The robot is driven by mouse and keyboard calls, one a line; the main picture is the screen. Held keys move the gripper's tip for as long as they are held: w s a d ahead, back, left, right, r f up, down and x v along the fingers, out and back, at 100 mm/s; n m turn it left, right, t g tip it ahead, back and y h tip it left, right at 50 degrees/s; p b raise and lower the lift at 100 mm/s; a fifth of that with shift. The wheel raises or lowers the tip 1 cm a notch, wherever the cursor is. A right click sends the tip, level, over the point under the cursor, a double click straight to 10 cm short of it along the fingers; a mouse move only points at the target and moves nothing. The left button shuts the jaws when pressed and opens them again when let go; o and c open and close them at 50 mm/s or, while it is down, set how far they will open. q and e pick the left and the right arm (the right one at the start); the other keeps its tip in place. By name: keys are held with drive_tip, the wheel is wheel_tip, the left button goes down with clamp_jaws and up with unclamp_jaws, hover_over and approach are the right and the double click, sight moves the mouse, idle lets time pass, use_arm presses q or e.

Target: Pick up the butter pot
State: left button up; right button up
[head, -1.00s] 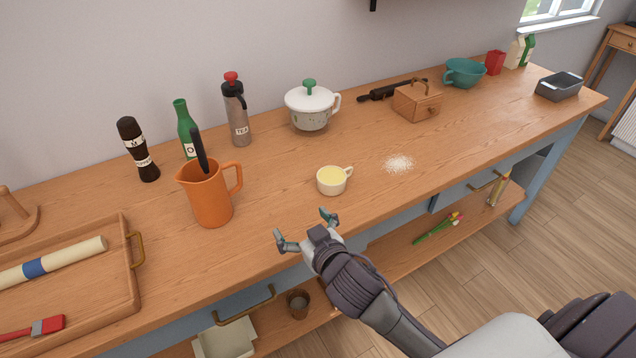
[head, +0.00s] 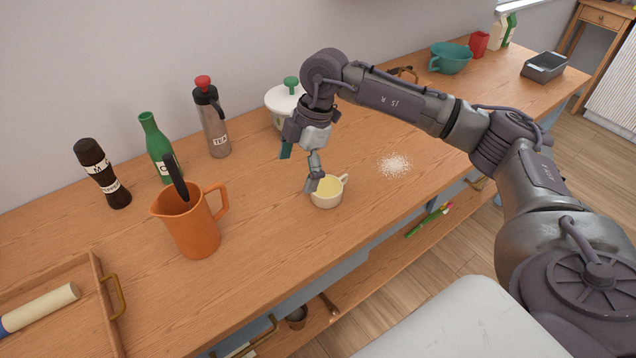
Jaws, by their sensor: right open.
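The butter pot (head: 327,196) is a small cream cup with yellow butter inside and a handle on its right side. It stands upright on the wooden counter (head: 270,262). My right gripper (head: 298,172) is above and at the left of the pot, pointing down and open. One finger comes down at the pot's left rim; I cannot tell whether it touches. The other finger is farther left and higher, away from the pot. Nothing is held. My left gripper is out of the view.
An orange jug (head: 190,228) stands left of the pot, with a green bottle (head: 156,145) and a tea flask (head: 212,125) behind. A white lidded pot (head: 283,100) is partly hidden behind my gripper. White powder (head: 394,164) lies on the counter at the right.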

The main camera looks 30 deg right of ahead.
sight(327, 186)
drive_tip(key=d+r+m+h, duration=0.2)
drive_tip(key=d+m+h, duration=0.1)
drive_tip(key=d, duration=0.6)
drive_tip(key=f, duration=0.2)
drive_tip(key=f+p, duration=0.1)
drive_tip(key=f, duration=0.4)
drive_tip(key=shift+w+a+f+p, duration=0.15)
drive_tip(key=shift+w+f+p, duration=0.15)
drive_tip(key=shift+f, duration=0.1)
drive_tip(key=shift+a+f+p, duration=0.15)
drive_tip(key=shift+f+p, duration=0.15)
drive_tip(key=shift+f, duration=0.15)
drive_tip(key=f, duration=0.1)
drive_tip(key=f+p, duration=0.1)
drive_tip(key=f, duration=0.1)
drive_tip(key=shift+w+a+f, duration=0.15)
drive_tip(key=shift+w+f, duration=0.1)
drive_tip(key=shift+f, duration=0.55)
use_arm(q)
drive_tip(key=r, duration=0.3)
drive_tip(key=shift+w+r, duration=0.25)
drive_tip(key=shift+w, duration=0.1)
use_arm(e)
drive_tip(key=shift+c, duration=0.2)
drive_tip(key=c, duration=1.3)
